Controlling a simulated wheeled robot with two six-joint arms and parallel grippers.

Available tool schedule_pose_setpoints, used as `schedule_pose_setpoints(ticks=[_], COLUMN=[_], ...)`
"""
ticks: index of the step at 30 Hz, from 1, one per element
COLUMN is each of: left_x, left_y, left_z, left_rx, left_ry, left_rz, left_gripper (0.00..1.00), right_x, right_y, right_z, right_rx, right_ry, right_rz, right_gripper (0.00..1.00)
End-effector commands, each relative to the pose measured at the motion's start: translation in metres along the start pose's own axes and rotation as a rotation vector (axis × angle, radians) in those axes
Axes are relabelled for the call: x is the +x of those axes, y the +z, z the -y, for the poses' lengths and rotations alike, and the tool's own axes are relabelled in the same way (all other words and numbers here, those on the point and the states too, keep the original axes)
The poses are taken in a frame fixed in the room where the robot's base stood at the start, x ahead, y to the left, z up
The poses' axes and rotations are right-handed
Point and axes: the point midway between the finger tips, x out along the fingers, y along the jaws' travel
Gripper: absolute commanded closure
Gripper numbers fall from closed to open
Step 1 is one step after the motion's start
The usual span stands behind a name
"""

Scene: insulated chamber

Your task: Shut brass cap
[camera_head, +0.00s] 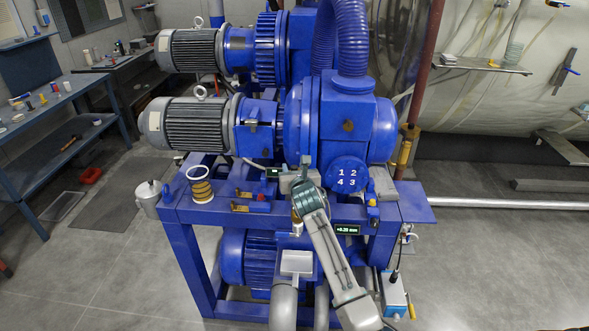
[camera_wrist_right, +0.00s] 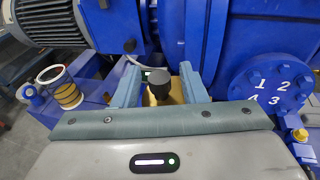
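A brass-coloured part (camera_wrist_right: 172,94) with a black knob (camera_wrist_right: 158,82) on top shows in the right wrist view; I cannot tell for sure whether it is the brass cap. My right gripper (camera_wrist_right: 160,80) has its two fingers apart, one on each side of this part. Whether the fingers touch it is not clear. In the head view my right gripper (camera_head: 298,178) reaches in at the front of the blue pump (camera_head: 345,115), and my own arm hides most of what is there.
A round blue cover (camera_head: 348,174) marked 1 2 3 4 sits to the right of my gripper. A small display (camera_head: 347,230) reads in mm. The grey floor at the left is mostly free.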

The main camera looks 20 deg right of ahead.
Motion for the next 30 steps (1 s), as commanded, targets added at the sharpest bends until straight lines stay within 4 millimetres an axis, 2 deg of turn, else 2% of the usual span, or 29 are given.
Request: schedule_pose_setpoints(ticks=[7,11,24,30], left_x=[0.001,0.005,0.031,0.036], left_y=[0.000,0.000,0.003,0.004], left_z=[0.000,0.000,-0.002,-0.003], left_rx=[0.000,0.000,0.000,0.000], left_ry=[0.000,0.000,0.000,0.000], left_rz=[0.000,0.000,0.000,0.000], left_gripper=[0.65,0.65,0.65,0.65], right_x=[-0.001,-0.010,-0.084,-0.104], right_y=[0.001,0.000,-0.002,-0.001], right_z=[0.000,0.000,0.000,-0.001], right_rx=[0.000,0.000,0.002,0.002], right_ry=[0.000,0.000,0.000,0.001], right_rz=[0.003,0.005,0.003,0.002], right_gripper=[0.61,0.61,0.61,0.61])
